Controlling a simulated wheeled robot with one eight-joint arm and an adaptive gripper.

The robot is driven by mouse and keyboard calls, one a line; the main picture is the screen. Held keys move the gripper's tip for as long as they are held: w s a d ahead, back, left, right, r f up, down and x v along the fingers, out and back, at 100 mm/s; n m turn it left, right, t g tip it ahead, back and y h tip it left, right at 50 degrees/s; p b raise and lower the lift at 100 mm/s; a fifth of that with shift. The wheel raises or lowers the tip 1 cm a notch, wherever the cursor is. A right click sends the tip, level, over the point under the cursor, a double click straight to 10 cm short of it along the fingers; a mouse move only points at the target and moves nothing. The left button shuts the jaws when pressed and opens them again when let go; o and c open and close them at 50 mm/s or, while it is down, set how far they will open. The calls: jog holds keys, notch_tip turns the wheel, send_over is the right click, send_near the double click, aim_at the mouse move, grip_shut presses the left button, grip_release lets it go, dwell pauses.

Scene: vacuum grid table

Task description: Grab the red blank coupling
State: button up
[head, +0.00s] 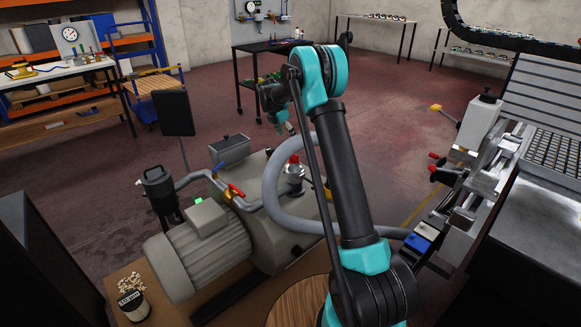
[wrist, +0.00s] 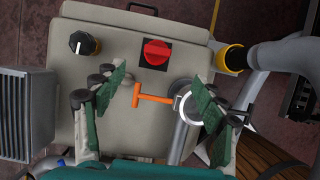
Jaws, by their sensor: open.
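A small red cap-like piece (head: 293,159) sits on top of an upright metal fitting on the pump in the head view; it looks like the red blank coupling, but it is too small to be sure. My gripper (head: 284,123) hangs above and behind the pump at the end of my arm. In the wrist view my gripper (wrist: 157,90) is open and empty, its green-padded fingers spread apart. An orange T-shaped handle (wrist: 152,98) and a metal ring fitting (wrist: 190,106) show between and below the fingers. I cannot clearly pick out the coupling in the wrist view.
The pump's grey motor (head: 195,255) and a curved grey hose (head: 285,215) lie around the fitting. The wrist view shows a red rotary switch (wrist: 157,51), a black knob (wrist: 82,42) and a yellow collar (wrist: 235,58). A can (head: 132,300) stands front left.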

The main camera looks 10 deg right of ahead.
aim_at(296, 159)
jog(key=x, duration=1.7)
jog(key=shift+w+a+f, duration=0.1)
jog(key=shift+w+f, duration=0.05)
jog(key=shift+f, duration=0.1)
jog(key=shift+c, duration=0.3)
jog(key=c, duration=1.4)
